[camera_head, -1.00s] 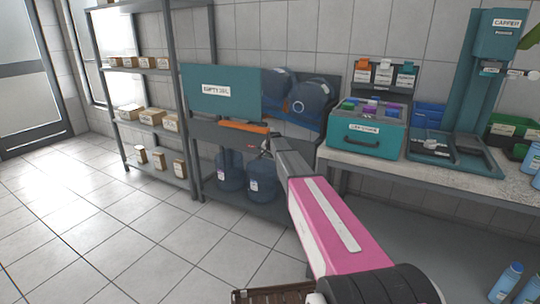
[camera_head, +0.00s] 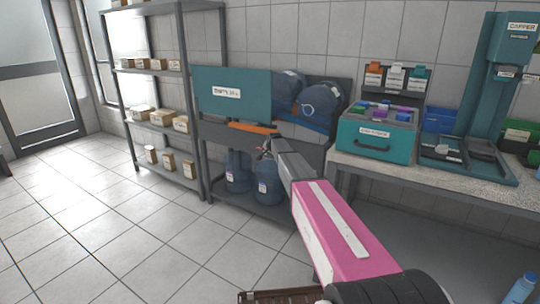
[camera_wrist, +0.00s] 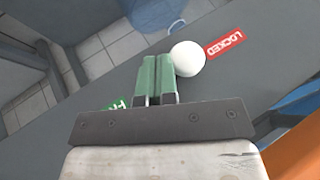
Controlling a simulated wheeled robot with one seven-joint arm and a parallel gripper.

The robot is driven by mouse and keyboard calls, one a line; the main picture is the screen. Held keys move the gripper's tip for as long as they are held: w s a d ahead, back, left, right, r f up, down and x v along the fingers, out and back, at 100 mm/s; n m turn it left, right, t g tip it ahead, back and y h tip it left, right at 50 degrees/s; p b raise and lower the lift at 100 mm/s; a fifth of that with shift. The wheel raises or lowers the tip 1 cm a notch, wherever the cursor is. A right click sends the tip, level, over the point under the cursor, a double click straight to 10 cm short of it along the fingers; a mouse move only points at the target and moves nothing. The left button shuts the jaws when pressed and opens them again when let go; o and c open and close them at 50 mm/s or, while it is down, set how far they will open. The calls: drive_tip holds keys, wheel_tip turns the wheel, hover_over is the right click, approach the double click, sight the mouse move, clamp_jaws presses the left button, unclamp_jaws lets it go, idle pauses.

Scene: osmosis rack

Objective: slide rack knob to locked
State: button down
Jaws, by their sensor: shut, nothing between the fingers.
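In the wrist view a round white knob (camera_wrist: 187,58) sits on the grey rack panel. A red LOCKED label (camera_wrist: 225,42) is close beside it on the right. A green label (camera_wrist: 117,103), partly hidden by my gripper, is at the lower left. My gripper (camera_wrist: 157,62) has its two green fingers together, with the tips just left of the knob; I cannot tell whether they touch it. In the head view my gripper (camera_head: 266,148) is at the front of the rack (camera_head: 232,134), below the teal sign (camera_head: 232,95), and the knob cannot be made out.
Large blue water bottles lie on the rack's upper part (camera_head: 322,95) and stand on its lower shelf (camera_head: 268,184). An orange bar (camera_head: 254,128) is beside my gripper. A bench (camera_head: 435,170) with a teal box (camera_head: 376,140) is at the right. The left floor is clear.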

drive_tip(key=s+d+r, duration=0.3)
drive_tip(key=s+r, duration=0.4)
drive_tip(key=s, duration=0.1)
drive_tip(key=shift+s+d, duration=0.2)
drive_tip(key=shift+s, duration=0.2)
drive_tip(key=shift+r, duration=0.1)
